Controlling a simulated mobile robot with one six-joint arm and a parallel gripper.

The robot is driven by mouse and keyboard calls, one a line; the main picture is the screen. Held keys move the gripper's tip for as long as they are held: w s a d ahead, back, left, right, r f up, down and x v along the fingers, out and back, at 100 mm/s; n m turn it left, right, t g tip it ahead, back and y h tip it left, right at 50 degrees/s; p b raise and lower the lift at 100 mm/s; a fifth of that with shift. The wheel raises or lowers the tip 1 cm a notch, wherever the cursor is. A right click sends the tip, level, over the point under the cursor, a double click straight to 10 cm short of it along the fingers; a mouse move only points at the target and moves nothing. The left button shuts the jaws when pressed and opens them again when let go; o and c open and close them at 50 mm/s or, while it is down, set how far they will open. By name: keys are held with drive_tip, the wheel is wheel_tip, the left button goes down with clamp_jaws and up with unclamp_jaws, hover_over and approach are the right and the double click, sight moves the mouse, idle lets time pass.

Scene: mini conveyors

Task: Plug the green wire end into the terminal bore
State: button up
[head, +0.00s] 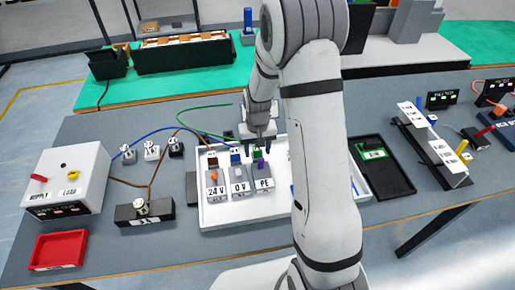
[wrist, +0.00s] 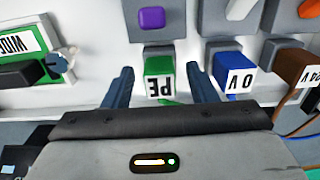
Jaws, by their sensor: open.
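My gripper (head: 259,141) is open over the white tray; in the wrist view its two fingers (wrist: 159,73) stand on either side of a green block labelled PE (wrist: 158,66). I cannot tell whether they touch it. A short piece of green wire (wrist: 169,101) shows just below this block. In the head view the green wire (head: 205,106) arcs in from the left, and its end is hidden by my gripper. The grey PE terminal (head: 264,186) is the rightmost of three, with a purple part (wrist: 151,18) on top. Its bore is not clearly visible.
The 0 V block (wrist: 238,78) with its blue wire is close beside my gripper, and the 24 V block stands beyond it. The white tray (head: 225,221) has raised walls. A black tray (head: 394,182) lies to the right, and a red bin (head: 58,249) at the left.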

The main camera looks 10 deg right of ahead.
wheel_tip(320, 180, up, 7)
drive_tip(key=shift+b, duration=0.35)
drive_tip(key=shift+r, duration=0.4)
drive_tip(key=shift+r, duration=0.2)
drive_tip(key=s+r+t, duration=0.1)
drive_tip(key=s+r, duration=0.6)
drive_tip(key=s, duration=0.4)
drive_tip(key=s+d+r+t, duration=0.1)
drive_tip(key=s+r+t, duration=0.1)
drive_tip(key=s+r, duration=0.5)
drive_tip(key=s, duration=0.4)
drive_tip(key=shift+s+r, duration=0.15)
drive_tip(key=shift+s, duration=0.05)
drive_tip(key=shift+d, duration=0.1)
